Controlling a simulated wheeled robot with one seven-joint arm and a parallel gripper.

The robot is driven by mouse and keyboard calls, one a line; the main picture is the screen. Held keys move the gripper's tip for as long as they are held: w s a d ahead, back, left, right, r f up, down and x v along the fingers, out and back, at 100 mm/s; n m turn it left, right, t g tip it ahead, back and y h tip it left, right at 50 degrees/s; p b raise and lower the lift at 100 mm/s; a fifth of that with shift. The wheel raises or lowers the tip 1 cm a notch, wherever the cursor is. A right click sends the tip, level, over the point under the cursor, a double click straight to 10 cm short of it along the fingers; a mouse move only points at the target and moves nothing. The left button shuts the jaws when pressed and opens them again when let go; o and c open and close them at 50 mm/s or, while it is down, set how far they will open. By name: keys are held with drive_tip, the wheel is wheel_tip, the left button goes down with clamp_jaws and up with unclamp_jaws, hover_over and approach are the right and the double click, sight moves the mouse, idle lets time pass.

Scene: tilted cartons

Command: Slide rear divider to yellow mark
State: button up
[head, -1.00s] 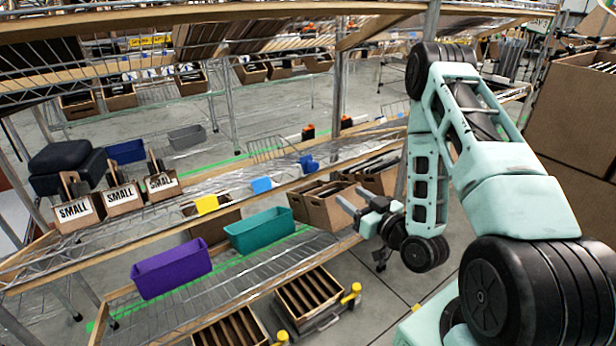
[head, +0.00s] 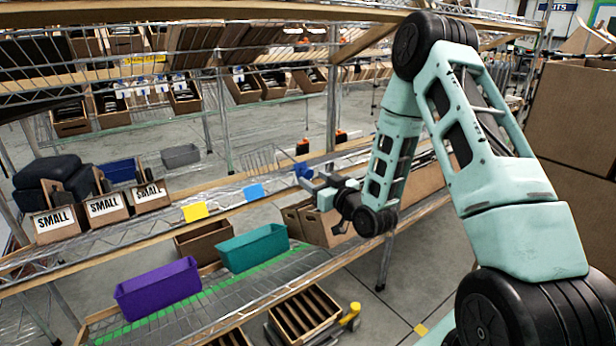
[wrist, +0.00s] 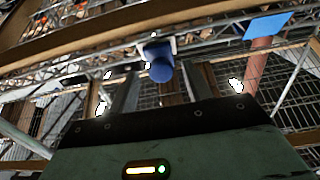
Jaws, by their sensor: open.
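A wire divider (head: 265,160) stands on the middle wire shelf. A blue knob (head: 302,170) at the shelf's front edge is close to its right end and looks to be part of it. The yellow mark (head: 195,212) is on the shelf's front edge, left of the knob; a blue mark (head: 253,191) lies between them. My gripper (head: 318,188) is open and empty, just in front of and slightly below the knob.
Three boxes marked SMALL (head: 104,205) stand on the shelf left of the yellow mark. Below are a purple bin (head: 158,290), a teal bin (head: 253,248) and brown cartons. A shelf post (head: 332,105) rises behind my gripper. The front edge between knob and yellow mark looks clear.

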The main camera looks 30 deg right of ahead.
sight(309, 177)
drive_tip(key=shift+w, duration=1.9)
